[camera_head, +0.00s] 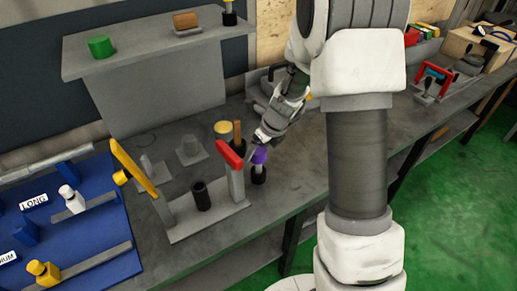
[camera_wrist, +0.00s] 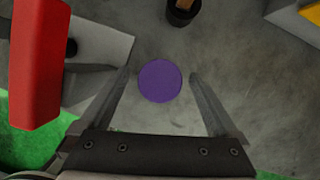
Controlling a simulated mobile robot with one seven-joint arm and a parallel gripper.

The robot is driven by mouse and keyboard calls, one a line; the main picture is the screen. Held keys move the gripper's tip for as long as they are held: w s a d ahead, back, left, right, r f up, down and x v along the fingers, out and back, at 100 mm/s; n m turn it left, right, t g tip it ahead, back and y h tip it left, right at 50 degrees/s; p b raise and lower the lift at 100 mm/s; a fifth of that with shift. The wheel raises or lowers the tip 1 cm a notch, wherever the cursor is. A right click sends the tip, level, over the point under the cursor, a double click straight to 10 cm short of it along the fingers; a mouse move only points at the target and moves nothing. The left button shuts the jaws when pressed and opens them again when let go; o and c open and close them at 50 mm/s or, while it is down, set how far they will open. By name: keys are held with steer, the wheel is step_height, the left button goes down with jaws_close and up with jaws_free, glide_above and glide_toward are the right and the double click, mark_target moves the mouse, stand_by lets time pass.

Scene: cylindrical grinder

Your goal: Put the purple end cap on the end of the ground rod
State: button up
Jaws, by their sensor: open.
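The purple end cap (camera_head: 260,156) sits on top of a short black cylinder (camera_head: 258,175) on the bench, right of the red-topped upright. In the wrist view the cap (camera_wrist: 160,81) is a round purple disc seen from above. My gripper (camera_head: 257,143) is just above the cap. In the wrist view my gripper (camera_wrist: 160,74) is open, with one finger on each side of the cap and a gap on both sides. A grey rod (camera_head: 47,163) lies along the far edge of the blue board; I cannot tell whether it is the ground rod.
A grey fixture (camera_head: 212,224) with yellow and red levers and a black cup (camera_head: 201,195) stands left of the cap. The red lever (camera_wrist: 38,60) is close to my left finger. A blue board (camera_head: 110,235) fills the left. A shelf (camera_head: 150,49) rises behind.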

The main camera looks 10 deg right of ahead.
steer(key=p+v, duration=0.3)
steer(key=v, duration=1.4)
steer(key=shift+s+f, duration=0.1)
steer(key=shift+s, duration=0.05)
steer(key=s+a+r+n+t+h, duration=0.1)
steer(key=s+r+n, duration=0.4)
steer(key=s+n, duration=0.5)
steer(key=s+a+r+n+t+h, duration=0.1)
steer(key=s+a+r+n, duration=0.1)
steer(key=s+r+n, duration=0.4)
steer(key=s+n, duration=0.5)
steer(key=n, duration=0.8)
steer(key=shift+a, duration=0.35)
steer(key=shift+s+a+r, duration=0.1)
steer(key=shift+s, duration=0.05)
